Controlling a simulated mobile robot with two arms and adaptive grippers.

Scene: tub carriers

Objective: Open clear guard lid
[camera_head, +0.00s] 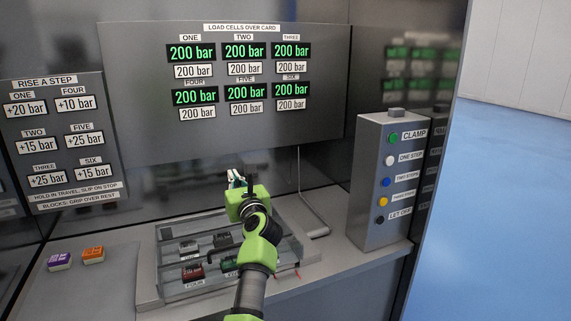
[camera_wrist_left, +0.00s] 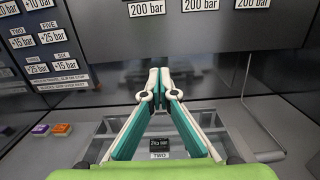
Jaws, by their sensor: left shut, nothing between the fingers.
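My left gripper (camera_head: 236,177) is shut and empty, its fingertips pointing at the back wall above the far side of a grey tray (camera_head: 160,290). In the left wrist view its teal-and-white fingers (camera_wrist_left: 160,78) meet at the tips with nothing between them. No clear lid stands out clearly; I cannot tell whether a transparent sheet covers the tray. My left forearm hides the right part of the tray. My right gripper is not in view.
Several small labelled blocks, one dark red (camera_head: 192,271), lie in the tray. A button box (camera_head: 380,170) stands at the right, a thin bent grey tube (camera_head: 312,212) beside the tray. Purple (camera_head: 59,261) and orange (camera_head: 93,255) blocks sit left. A display panel (camera_head: 140,110) hangs behind.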

